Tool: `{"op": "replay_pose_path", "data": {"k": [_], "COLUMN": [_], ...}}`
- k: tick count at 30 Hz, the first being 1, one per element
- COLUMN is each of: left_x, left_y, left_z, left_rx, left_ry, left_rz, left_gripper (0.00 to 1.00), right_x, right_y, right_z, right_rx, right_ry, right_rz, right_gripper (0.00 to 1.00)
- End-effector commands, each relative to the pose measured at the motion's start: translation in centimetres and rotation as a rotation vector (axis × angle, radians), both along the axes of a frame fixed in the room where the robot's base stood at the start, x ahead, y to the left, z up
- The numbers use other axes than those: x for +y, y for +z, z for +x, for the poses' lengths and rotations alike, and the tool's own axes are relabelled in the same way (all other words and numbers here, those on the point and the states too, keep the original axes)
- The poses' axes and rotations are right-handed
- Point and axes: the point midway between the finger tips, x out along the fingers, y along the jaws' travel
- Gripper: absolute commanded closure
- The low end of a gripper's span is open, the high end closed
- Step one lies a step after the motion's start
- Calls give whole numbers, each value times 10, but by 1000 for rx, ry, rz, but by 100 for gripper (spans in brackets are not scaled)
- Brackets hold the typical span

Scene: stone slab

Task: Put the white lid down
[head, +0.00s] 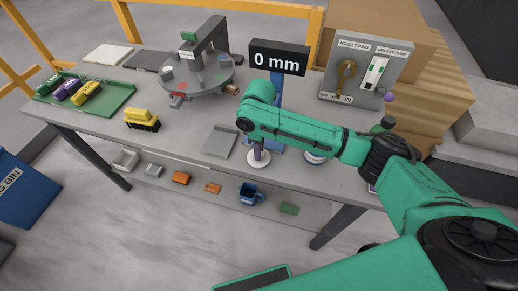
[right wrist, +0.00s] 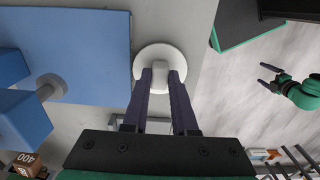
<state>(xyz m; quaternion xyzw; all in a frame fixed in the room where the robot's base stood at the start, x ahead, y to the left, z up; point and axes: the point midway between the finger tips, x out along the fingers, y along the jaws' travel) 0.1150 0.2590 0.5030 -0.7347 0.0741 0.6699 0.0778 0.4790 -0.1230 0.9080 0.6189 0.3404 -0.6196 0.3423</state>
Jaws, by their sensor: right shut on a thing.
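The white lid (head: 258,163) is a round disc near the front edge of the grey table. It also shows in the right wrist view (right wrist: 158,54). My right gripper (head: 258,151) is above the lid, with its dark fingers (right wrist: 161,80) shut on the lid's small raised middle. The lid looks level. I cannot tell whether it touches the tabletop or hangs just above it. My left gripper shows far off in the right wrist view (right wrist: 267,75), with its fingers apart and empty, over the floor.
A blue base plate (right wrist: 90,60) lies beside the lid, below the "0 mm" display (head: 279,58). A grey tray (head: 220,141) is left of the lid. A yellow toy truck (head: 142,120), a green tray (head: 112,102) and a turntable (head: 205,78) stand further left.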

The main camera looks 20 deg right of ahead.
Motion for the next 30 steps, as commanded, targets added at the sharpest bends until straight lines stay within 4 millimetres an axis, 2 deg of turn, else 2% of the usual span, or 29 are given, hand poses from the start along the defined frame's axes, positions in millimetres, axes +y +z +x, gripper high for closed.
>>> {"op": "replay_pose_path", "data": {"k": [3, 4, 5, 6, 17, 20, 27, 30], "left_x": [1, 1, 1, 1, 1, 1, 1, 1], "left_y": [0, 0, 0, 0, -1, -5, -15, -17], "left_z": [0, 0, 0, 0, 0, -1, -1, -1], "left_rx": [1, 1, 1, 1, 1, 1, 2, 2], "left_ry": [0, 0, 0, 0, 0, 0, 0, 0], "left_rz": [1, 1, 1, 1, 1, 2, 1, 1], "left_gripper": [0, 0, 0, 0, 0, 0, 0, 0], "right_x": [0, 0, 0, 0, 1, 1, 1, 1], "right_y": [-2, -2, -2, -2, 4, 20, 85, 106], "right_z": [0, 0, 0, 0, 1, 1, 1, 1], "right_rx": [1, 0, 0, 0, -2, -4, -6, -3], "right_ry": [0, 0, 0, 0, 0, -1, 0, 0], "right_rz": [1, 0, 0, 0, 3, 3, 3, 3], "right_gripper": [100, 63, 51, 44, 44, 44, 44, 44]}}
